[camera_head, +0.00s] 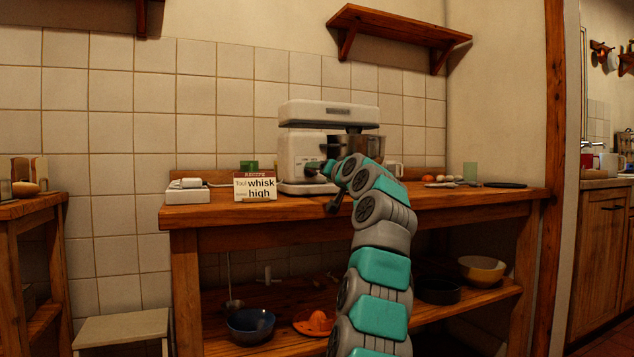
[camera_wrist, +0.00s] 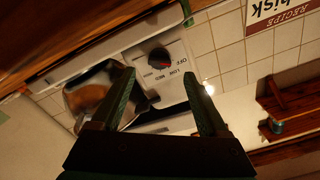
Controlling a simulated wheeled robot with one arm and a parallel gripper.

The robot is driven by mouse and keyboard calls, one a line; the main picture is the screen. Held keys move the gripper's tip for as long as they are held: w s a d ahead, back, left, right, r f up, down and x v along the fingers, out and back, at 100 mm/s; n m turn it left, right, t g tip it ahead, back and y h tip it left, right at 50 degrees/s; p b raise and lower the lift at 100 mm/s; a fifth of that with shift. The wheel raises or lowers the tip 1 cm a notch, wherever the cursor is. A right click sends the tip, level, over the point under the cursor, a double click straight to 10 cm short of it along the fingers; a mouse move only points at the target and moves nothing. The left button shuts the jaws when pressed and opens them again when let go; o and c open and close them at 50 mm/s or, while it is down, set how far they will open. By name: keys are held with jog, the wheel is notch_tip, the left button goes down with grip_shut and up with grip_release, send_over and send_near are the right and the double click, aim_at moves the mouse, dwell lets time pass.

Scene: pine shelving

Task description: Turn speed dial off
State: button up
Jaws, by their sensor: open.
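The white stand mixer (camera_head: 298,152) stands on the wooden bench (camera_head: 450,195), with a metal bowl (camera_head: 365,146) under its head. In the wrist view its speed dial (camera_wrist: 159,56) is a round black knob with a red mark on a pale panel. In the head view my gripper (camera_head: 318,169) is at the mixer's front.
A wall shelf (camera_head: 400,25) hangs above; bowls sit on the lower shelf.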

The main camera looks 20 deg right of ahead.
jog(key=shift+s, duration=1.6)
